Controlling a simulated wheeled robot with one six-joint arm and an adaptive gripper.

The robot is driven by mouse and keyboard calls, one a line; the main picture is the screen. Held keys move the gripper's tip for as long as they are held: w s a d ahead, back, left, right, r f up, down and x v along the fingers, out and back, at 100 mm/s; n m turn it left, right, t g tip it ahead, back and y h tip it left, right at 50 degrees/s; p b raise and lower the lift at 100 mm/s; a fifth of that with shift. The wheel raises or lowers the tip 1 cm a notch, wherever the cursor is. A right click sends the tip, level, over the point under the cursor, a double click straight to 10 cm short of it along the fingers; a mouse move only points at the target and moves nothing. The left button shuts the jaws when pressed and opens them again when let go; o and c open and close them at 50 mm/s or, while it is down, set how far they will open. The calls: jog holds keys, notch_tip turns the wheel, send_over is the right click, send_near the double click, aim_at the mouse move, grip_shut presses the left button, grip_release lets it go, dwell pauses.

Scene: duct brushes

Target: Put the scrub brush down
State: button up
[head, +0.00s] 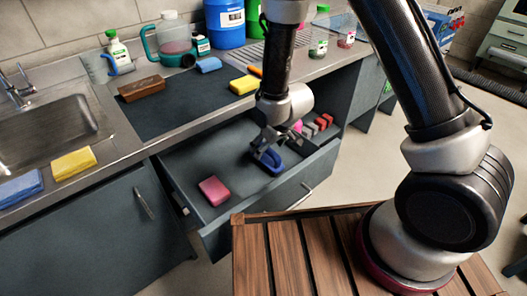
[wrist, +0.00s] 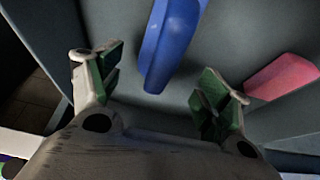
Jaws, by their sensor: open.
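The blue scrub brush (head: 272,163) is in the open drawer (head: 232,236), below and beside my gripper's fingers. In the wrist view the blue scrub brush (wrist: 167,45) lies ahead of the fingers, its near end reaching toward the gap between them. My gripper (head: 264,152) points down into the drawer. In the wrist view my gripper (wrist: 160,78) has its green-padded fingers wide apart, with neither seen touching the brush. The brush's far end is out of the wrist view, and my fingers partly cover it in the head view.
A pink sponge (head: 213,190) lies nearer the drawer's left front. Several red and grey blocks (head: 318,124) lie at its right end. The counter behind holds a brown block (head: 141,88), a yellow sponge (head: 244,85) and bottles. A slatted wooden surface (head: 285,262) is in front.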

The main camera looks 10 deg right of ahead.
jog(key=v, duration=0.6)
jog(key=s+d+r+m+h, duration=0.1)
jog(key=s+d+r+m, duration=0.2)
jog(key=d+r, duration=1.4)
jog(key=s+d+r+m, duration=0.2)
jog(key=s+d+r, duration=0.3)
jog(key=s, duration=0.3)
jog(key=s+d+r+m+h, duration=0.1)
jog(key=s+d+r, duration=0.4)
jog(key=s+r, duration=0.2)
jog(key=shift+s+r+m+h, duration=0.3)
jog(key=shift+s+m, duration=0.1)
jog(key=shift+s, duration=0.6)
jog(key=shift+c, duration=0.4)
